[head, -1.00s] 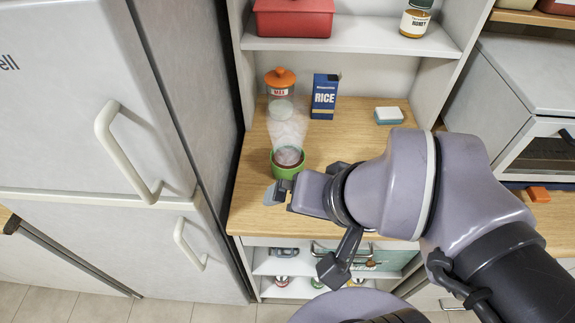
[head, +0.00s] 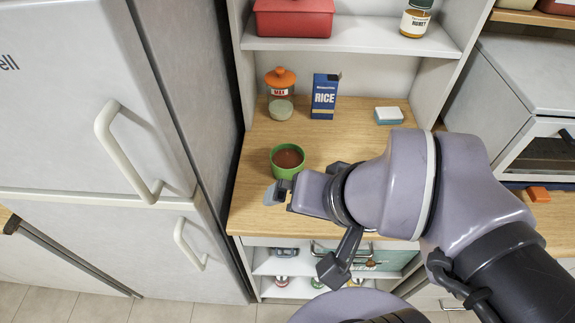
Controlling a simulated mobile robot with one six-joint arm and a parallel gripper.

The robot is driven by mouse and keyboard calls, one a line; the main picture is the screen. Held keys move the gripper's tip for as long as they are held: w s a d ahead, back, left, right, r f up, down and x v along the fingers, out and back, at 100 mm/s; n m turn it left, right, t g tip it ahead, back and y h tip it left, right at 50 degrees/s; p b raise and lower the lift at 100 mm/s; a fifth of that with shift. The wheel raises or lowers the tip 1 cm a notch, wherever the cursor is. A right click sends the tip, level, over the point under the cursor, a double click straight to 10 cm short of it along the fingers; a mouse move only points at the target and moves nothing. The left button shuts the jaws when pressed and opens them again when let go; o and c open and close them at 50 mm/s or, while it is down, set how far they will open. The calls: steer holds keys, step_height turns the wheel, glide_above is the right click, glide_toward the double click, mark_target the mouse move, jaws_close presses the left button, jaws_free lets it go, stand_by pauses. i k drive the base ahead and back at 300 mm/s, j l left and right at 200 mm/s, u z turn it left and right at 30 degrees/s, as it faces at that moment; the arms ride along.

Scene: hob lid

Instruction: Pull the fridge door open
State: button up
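The white fridge (head: 70,95) fills the left side of the head view, and its doors are shut. The upper door has a long pale handle (head: 122,152), and the lower door has a shorter handle (head: 187,245). My gripper (head: 278,193) is over the wooden counter, to the right of the fridge and apart from both handles. Its fingertips point left, close to the green bowl. The fingers are partly hidden by the gripper body, and I cannot tell whether they are open.
On the counter (head: 245,205) stand a green bowl (head: 287,160) with brown contents, an orange-lidded jar (head: 280,95), a rice box (head: 324,97) and a sponge (head: 389,115). A shelf above holds a red box (head: 293,18) and a honey jar (head: 415,20). Floor (head: 60,305) shows at lower left.

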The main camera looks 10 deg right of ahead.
mark_target(171, 249)
steer(key=u, duration=1.65)
steer(key=i+u, duration=0.15)
steer(key=i, duration=0.1)
